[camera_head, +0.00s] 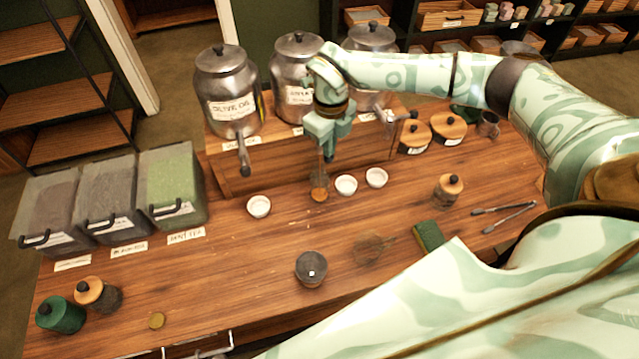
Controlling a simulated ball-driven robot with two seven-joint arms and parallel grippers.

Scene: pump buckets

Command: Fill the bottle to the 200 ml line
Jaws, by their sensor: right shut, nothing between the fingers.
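A small clear glass bottle (319,190) with amber at its bottom stands on the counter in front of the middle metal dispenser (297,72). Its markings are too small to read. My right gripper (328,158) points down just above and behind the bottle, at the middle dispenser's front; its fingers are shut and empty. It hides that dispenser's spout and part of its label. The left dispenser (228,88) reads "OLIVE OIL" and has a spout with a handle. The right dispenser (372,42) is partly hidden by my arm. My left gripper is not in view.
White bowls (259,206) stand near the bottle. A dark jar (311,269), a clear glass (368,248), a sponge (430,236), a lidded jar (449,188) and tongs (504,213) lie in front and right. Bins (172,185) stand left.

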